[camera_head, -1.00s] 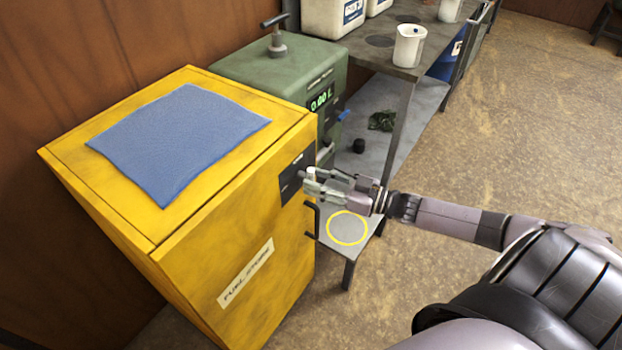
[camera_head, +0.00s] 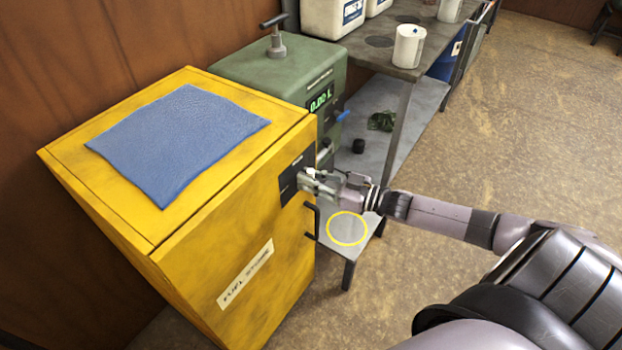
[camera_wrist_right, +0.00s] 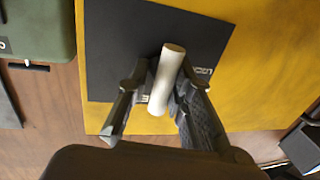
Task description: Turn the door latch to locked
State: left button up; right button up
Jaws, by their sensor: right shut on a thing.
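The yellow fuel store cabinet (camera_head: 230,245) stands at the left with its door facing my right arm. A dark plate (camera_head: 290,180) is on the upper right of that door; it also shows in the right wrist view (camera_wrist_right: 120,40). A pale cylindrical latch handle (camera_wrist_right: 167,80) lies across the plate, slightly tilted in the wrist view. My right gripper (camera_head: 308,181) is at the plate, its fingers (camera_wrist_right: 161,97) on either side of the latch handle and shut on it. Part of the plate's lettering is hidden behind the handle and fingers. My left gripper is not in view.
A black door handle (camera_head: 312,222) sits just below the plate. A blue cloth (camera_head: 180,140) lies on the cabinet top. A green pump unit (camera_head: 285,85) and a metal bench (camera_head: 395,65) stand behind. Open floor (camera_head: 520,120) is at the right.

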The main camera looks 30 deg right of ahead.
jog(key=shift+s+a, duration=0.15)
jog(key=shift+a, duration=0.1)
grip_shut()
